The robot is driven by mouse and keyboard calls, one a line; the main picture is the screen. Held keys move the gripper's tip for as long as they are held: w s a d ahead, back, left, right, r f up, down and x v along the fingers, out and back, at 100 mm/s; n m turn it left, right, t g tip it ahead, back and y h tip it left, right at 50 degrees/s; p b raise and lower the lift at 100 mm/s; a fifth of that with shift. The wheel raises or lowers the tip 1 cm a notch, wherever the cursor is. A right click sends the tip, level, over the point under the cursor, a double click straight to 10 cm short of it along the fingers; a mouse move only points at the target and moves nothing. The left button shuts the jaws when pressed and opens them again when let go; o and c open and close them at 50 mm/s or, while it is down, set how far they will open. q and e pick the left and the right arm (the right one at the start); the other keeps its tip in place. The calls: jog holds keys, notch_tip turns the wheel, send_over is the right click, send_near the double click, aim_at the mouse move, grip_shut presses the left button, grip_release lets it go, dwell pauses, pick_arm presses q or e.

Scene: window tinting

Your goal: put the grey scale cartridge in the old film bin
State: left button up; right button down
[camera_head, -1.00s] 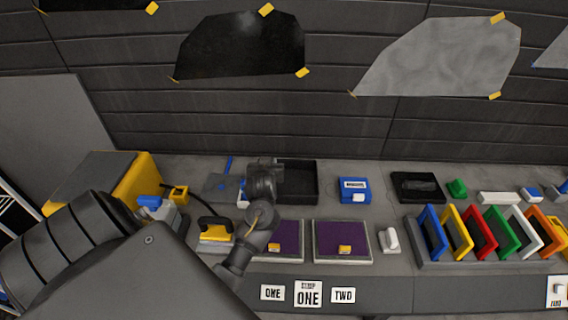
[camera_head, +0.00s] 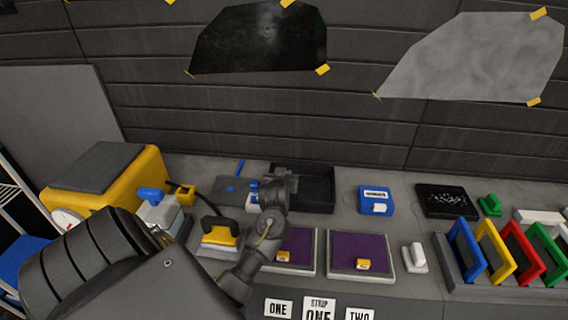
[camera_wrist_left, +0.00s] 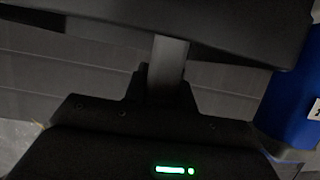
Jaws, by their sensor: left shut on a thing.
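The old film bin appears to be the black open-topped tray (camera_head: 318,184) at the back of the bench, against the wall. My left gripper (camera_head: 283,184) is at the bin's left part, seen from behind. It is shut on a small grey piece (camera_head: 284,173), apparently the grey scale cartridge, mostly hidden by the gripper. I cannot tell whether the piece is above the bin's rim or inside it. The left wrist view is dark, with a grey bar (camera_wrist_left: 170,58) between black parts and a blue item at the right edge (camera_wrist_left: 289,103). My right gripper is not in view.
A blue-and-white item (camera_head: 253,190) stands close left of the gripper. Two purple-topped pads (camera_head: 358,251) lie in front. A blue box (camera_head: 376,200), a black speckled tray (camera_head: 447,200) and a rack of coloured frames (camera_head: 495,250) stand right. A yellow-handled tool (camera_head: 220,233) lies left.

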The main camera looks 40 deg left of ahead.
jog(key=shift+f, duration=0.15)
pick_arm(q)
jog(key=shift+f, duration=0.1)
jog(key=shift+f, duration=0.15)
jog(key=o, duration=1)
jog(key=shift+s+d+r, duration=0.2)
jog(key=shift+r, duration=0.1)
jog(key=p+v, duration=0.2)
jog(key=v, duration=0.9)
jog(key=shift+s+d+r, duration=0.1)
jog(key=shift+s+d, duration=0.05)
jog(key=shift+s, duration=0.05)
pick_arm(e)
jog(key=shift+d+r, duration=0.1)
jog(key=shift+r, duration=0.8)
